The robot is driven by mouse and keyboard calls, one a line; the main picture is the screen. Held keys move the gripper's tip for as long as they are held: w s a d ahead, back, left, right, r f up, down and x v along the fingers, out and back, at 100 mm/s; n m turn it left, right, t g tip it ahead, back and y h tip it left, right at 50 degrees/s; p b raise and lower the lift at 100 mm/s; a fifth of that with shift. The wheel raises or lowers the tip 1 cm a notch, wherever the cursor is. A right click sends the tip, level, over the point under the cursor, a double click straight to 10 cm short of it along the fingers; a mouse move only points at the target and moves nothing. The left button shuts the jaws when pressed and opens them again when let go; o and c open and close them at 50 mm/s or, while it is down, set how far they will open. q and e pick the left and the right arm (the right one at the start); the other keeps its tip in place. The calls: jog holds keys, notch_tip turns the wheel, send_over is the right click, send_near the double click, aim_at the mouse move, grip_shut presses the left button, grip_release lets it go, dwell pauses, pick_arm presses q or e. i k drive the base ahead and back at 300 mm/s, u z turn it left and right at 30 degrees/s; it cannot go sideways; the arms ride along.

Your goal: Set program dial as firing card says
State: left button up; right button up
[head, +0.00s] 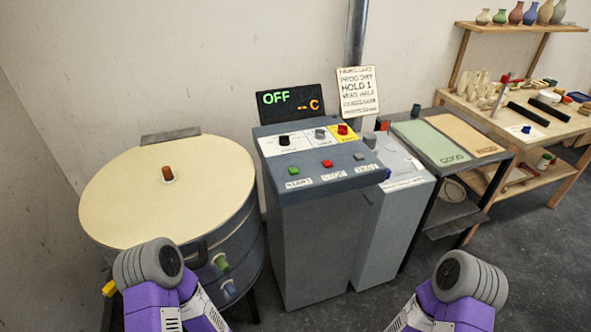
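The control box (320,225) stands in the middle, with a sloped top. A black knob (284,141) and a grey knob (320,134) sit on its white strip, and a red knob (343,129) sits on a yellow patch. The knob labels and pointer directions are too small to read. The firing card (358,92) stands behind the box; it seems to read "PROG DRY", "HOLD 1" and "VENT HALF", though blurred. The display (290,103) shows "OFF" and "-- C". My two purple arms show at the bottom edge; neither gripper's fingers are in view.
Green (293,170), red (327,163) and grey (358,157) buttons line the box's front slope. A round kiln (120,200) with a cream lid stands left. A grey cabinet (395,215) adjoins the box on the right; a table with green (432,142) and orange mats stands beyond.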

aim_at(283, 139)
jog(key=z, duration=1.85)
jog(key=i, duration=1.45)
jog(key=u, duration=3.05)
